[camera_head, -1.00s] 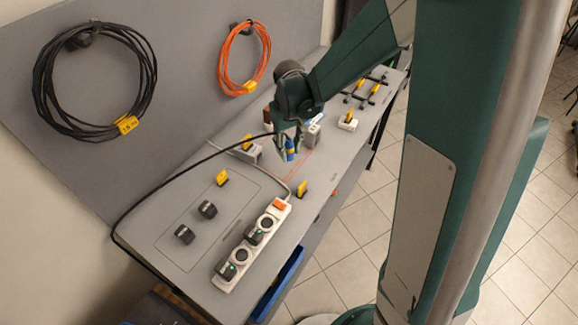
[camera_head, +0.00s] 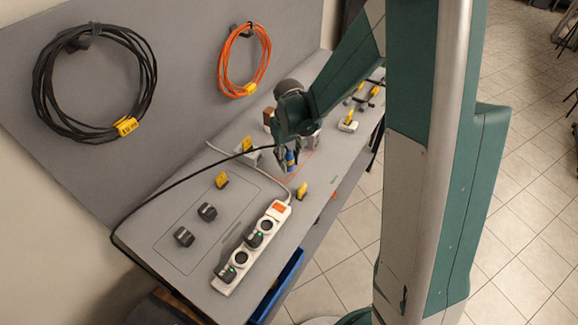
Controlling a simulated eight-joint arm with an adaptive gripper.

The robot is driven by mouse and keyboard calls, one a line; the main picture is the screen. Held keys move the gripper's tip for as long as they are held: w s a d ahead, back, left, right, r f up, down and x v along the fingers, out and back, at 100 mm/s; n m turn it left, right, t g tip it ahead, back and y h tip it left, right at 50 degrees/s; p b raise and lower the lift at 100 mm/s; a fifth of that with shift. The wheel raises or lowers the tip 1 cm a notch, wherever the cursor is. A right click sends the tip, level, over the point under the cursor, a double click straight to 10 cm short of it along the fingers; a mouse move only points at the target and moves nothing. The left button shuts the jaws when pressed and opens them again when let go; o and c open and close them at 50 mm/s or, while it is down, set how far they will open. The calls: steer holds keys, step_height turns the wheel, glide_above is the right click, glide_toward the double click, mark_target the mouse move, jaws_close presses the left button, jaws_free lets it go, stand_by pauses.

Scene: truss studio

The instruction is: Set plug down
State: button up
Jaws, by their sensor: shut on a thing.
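My gripper (camera_head: 287,163) is over the far half of the grey bench top, shut on a plug. Part of the plug shows as a small blue piece (camera_head: 291,158) between the fingers; the rest is hidden by the gripper and arm. A black cable (camera_head: 185,180) runs from the bench's left edge up to the gripper. A red outline (camera_head: 309,156) is marked on the bench beside and partly under the gripper. I cannot tell whether the plug touches the bench.
A white power strip (camera_head: 252,243) with black plugs lies nearer the front. Two loose black plugs (camera_head: 195,225) sit left of it. A yellow-tagged grey block (camera_head: 250,150) stands close left of the gripper. Black (camera_head: 95,80) and orange (camera_head: 244,60) cable coils hang on the back panel.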

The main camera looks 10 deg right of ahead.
mark_target(289, 166)
steer(key=shift+f, duration=1.6)
steer(key=shift+f, duration=0.15)
steer(key=o, duration=1)
steer(key=shift+c, duration=0.2)
steer(key=shift+r+p, duration=0.3)
steer(key=shift+r, duration=5.85)
